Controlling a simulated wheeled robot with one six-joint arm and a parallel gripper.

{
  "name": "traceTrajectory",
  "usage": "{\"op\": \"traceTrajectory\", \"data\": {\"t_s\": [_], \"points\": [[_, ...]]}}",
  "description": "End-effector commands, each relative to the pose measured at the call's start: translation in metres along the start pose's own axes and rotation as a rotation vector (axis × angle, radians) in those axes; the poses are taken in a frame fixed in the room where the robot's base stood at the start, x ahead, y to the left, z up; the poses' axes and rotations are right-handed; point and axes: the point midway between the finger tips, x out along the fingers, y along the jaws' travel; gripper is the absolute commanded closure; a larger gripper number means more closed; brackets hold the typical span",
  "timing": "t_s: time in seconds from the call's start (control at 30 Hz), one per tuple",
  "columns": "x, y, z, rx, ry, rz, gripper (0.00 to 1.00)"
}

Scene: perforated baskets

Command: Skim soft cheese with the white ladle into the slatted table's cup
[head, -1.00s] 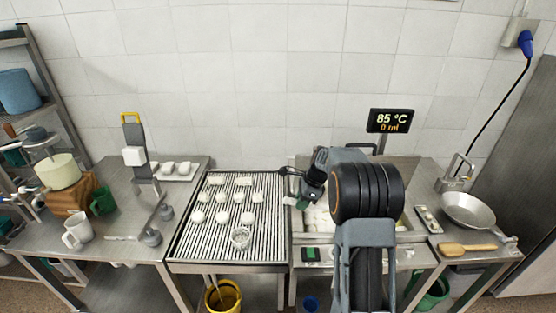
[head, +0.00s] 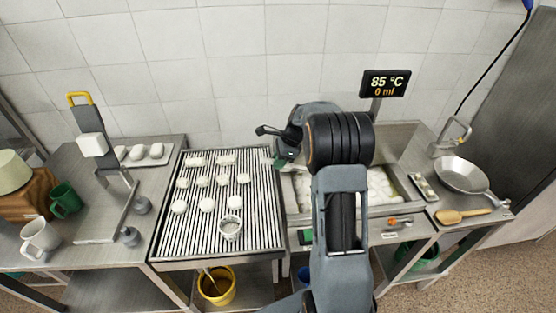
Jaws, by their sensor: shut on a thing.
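The slatted table (head: 160,247) stands left of centre. A small pale perforated cup (head: 230,229) is upright near its front. The soft cheese (head: 378,186) lies as white lumps in the steel vat (head: 407,205) right of the slatted table, partly behind my arm. My gripper (head: 277,162) is near the border between the slatted table and the vat, toward the back. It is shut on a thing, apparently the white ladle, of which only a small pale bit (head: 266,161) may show. The rest is hidden or too small to tell.
Several white cheeses (head: 206,205) sit in rows on the slats behind the cup. A display (head: 385,84) reading 85 °C and 0 ml stands behind the vat. A pan (head: 462,174) and wooden paddle (head: 461,215) lie at right. A yellow bucket (head: 217,286) stands below.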

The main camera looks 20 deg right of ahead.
Motion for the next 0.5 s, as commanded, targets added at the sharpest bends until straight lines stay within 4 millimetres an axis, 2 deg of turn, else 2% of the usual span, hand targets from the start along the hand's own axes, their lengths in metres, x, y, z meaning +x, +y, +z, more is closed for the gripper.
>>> {"op": "traceTrajectory", "data": {"t_s": [0.03, 0.5], "points": [[0.008, 0.0, -0.003, 0.0, 0.0, 0.001, 1.0], [0.053, 0.0, -0.022, -0.002, 0.0, 0.0, 1.0]]}}
